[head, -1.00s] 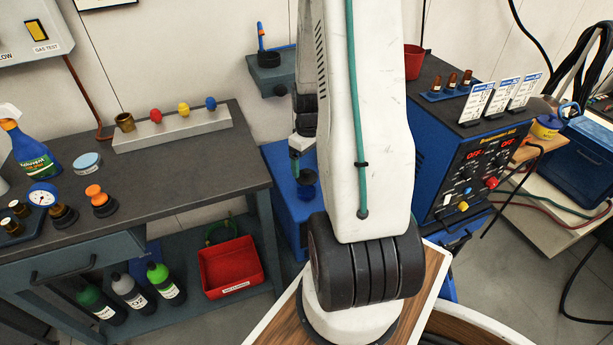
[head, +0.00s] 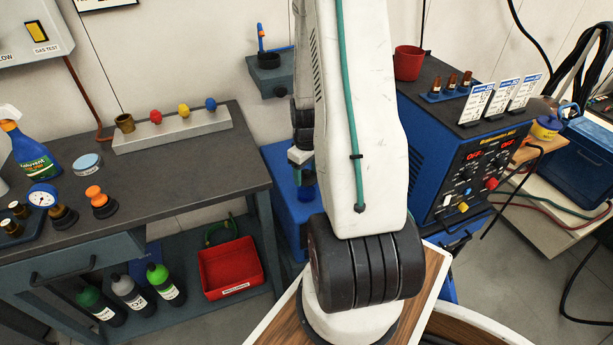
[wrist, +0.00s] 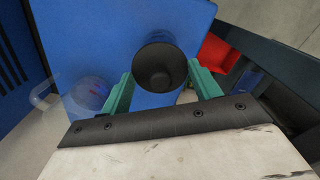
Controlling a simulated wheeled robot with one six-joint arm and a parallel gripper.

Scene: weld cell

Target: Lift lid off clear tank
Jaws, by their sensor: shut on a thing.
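The black round lid (wrist: 160,55) sits between the two green fingers of my gripper (wrist: 159,72) in the wrist view, and my gripper is shut on it. The clear tank (wrist: 88,95), bluish with a handle at its left, shows in the wrist view to the left of the lid and apart from it. The lid is too small and hidden to make out there.
The blue cabinet (head: 285,222) stands between the dark workbench (head: 190,165) at the left and the blue welder unit (head: 455,175) at the right. A red tray (head: 231,266) lies on the bench's lower shelf. A red cup (head: 408,63) stands on the welder.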

